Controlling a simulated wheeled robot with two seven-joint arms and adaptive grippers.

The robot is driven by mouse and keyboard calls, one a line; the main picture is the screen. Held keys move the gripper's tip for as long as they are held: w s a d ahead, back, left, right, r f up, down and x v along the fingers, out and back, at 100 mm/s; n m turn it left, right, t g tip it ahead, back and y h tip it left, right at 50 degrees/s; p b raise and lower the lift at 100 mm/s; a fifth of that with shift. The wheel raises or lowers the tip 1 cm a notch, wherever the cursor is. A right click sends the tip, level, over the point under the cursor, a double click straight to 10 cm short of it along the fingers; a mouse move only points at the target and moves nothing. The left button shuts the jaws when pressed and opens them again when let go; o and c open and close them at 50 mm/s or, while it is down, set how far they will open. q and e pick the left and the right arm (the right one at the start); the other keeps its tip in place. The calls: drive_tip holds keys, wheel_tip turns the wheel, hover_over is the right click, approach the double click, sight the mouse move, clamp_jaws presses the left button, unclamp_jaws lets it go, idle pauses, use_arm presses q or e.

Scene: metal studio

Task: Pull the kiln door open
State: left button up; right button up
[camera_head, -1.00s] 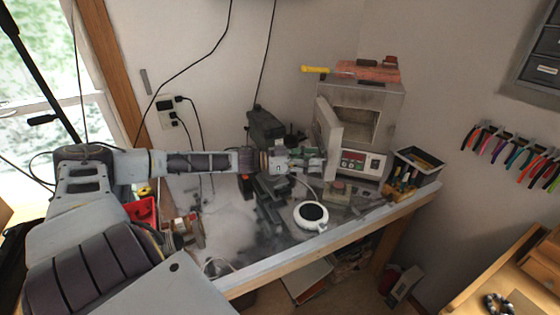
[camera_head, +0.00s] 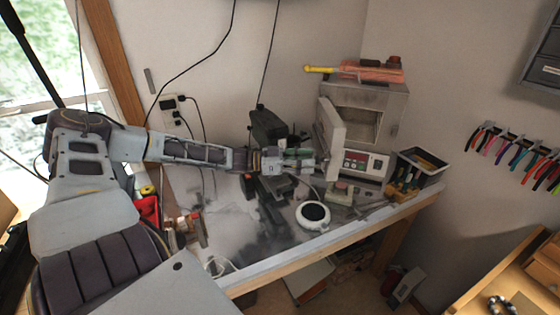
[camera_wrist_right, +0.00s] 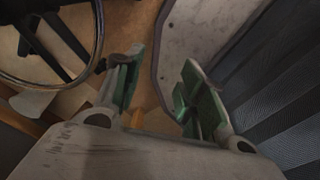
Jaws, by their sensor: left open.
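The kiln (camera_head: 388,107) is a grey box at the back right of the workbench. Its door (camera_head: 330,132) stands swung open toward the left, and the kiln's chamber (camera_head: 361,126) shows beside it. My left gripper (camera_head: 308,160) is open at the left of the door's lower part. Whether it touches the door I cannot tell. My right gripper (camera_wrist_right: 160,92) shows only in the right wrist view, with its green-padded fingers apart and nothing between them.
A white round pot (camera_head: 313,215) stands on the workbench (camera_head: 240,225) in front of the kiln. A black tray (camera_head: 420,166) is right of the kiln. A dark machine (camera_head: 266,128) stands behind my left gripper. Pliers (camera_head: 515,150) hang on the right wall.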

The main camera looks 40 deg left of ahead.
use_arm(q)
drive_tip(key=v, duration=0.8)
idle(0.7)
drive_tip(key=shift+r, duration=0.1)
